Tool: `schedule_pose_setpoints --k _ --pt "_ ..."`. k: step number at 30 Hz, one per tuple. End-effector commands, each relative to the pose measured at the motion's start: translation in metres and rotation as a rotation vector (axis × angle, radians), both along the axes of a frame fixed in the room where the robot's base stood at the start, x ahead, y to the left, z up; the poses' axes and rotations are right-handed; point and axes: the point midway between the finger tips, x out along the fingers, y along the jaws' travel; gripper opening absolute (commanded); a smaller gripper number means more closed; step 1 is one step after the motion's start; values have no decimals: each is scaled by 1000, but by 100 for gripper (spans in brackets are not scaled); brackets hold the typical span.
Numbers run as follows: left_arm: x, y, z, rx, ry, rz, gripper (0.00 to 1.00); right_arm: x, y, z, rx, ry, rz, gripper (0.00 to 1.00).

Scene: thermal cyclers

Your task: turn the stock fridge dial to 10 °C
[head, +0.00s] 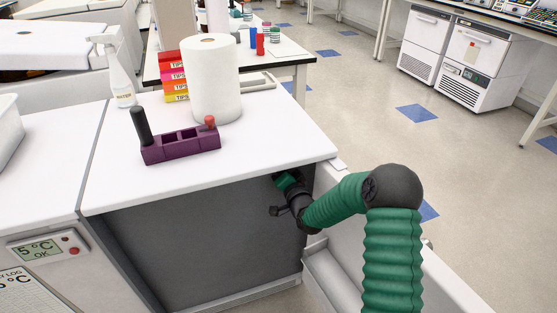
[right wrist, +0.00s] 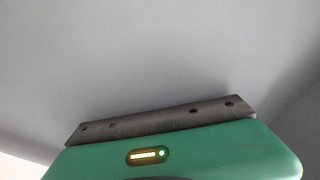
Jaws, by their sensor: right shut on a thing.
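My right gripper (head: 285,190) is at the upper right of the dark grey recess (head: 190,255) under the white worktop. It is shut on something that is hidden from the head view. From its place this looks like the stock fridge dial, but neither the dial nor its setting shows. The right wrist view shows the green gripper body (right wrist: 225,150) and a dark screwed bar close to a plain grey surface. A display (head: 38,248) on the white front to the left reads 5 °C OK. My left gripper is not in view.
A white door-like panel with a bin (head: 335,280) stands right of the recess, close to my right arm. The floor at right is open.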

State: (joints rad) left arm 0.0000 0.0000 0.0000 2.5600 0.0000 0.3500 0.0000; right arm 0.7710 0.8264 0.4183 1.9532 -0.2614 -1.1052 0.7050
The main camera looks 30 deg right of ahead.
Motion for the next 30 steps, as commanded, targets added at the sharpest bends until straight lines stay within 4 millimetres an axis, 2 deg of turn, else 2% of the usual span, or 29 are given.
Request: schedule_pose_setpoints --k 3,18,30 --pt "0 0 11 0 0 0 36 -1 -2 1 108 -21 -5 0" --pt "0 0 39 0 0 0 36 -2 -3 0 562 -130 -7 0" --pt "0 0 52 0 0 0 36 -2 -3 -2 808 -188 -9 0"
